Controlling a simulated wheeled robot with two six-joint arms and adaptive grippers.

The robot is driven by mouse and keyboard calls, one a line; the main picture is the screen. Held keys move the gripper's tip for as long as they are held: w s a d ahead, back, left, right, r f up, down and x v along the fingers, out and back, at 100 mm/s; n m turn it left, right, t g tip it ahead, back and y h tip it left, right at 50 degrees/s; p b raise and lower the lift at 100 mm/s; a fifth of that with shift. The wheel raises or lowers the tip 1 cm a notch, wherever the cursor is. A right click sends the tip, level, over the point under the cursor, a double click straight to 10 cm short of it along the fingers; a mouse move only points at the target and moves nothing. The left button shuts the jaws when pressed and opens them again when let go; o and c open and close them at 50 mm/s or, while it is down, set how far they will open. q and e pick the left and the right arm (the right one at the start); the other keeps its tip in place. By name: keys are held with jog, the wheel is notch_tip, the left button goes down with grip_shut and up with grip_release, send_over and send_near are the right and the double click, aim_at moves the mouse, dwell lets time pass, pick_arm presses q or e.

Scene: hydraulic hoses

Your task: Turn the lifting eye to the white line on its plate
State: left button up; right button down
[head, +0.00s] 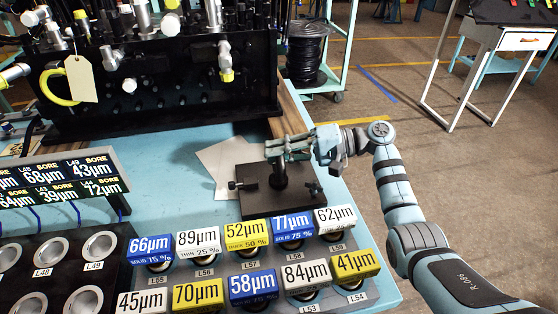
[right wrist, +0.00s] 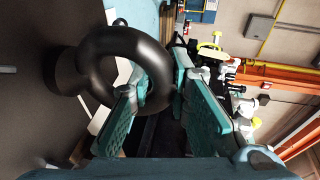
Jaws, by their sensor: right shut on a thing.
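The lifting eye is a dark, thick ring (right wrist: 92,52) that shows large in the right wrist view. Its dark plate (right wrist: 25,105) lies at the left of that view. In the head view the black plate (head: 250,203) lies on the blue bench, with a short dark post standing on it. My right gripper (head: 275,149) reaches in from the right above the plate. It is shut on the ring, whose right side sits between the fingers. The fingers hide much of the eye in the head view. My left gripper is not in view.
Labelled blocks (head: 247,234) stand in rows in front of the plate. A black manifold (head: 150,85) with fittings stands behind at the left. A white sheet (head: 222,158) lies beside the plate. A cable spool (head: 305,60) stands beyond the bench.

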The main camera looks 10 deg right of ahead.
dwell(0.4)
jog(key=c, duration=1.5)
grip_release()
jog(key=v, duration=1.2)
jog(key=shift+w, duration=0.1)
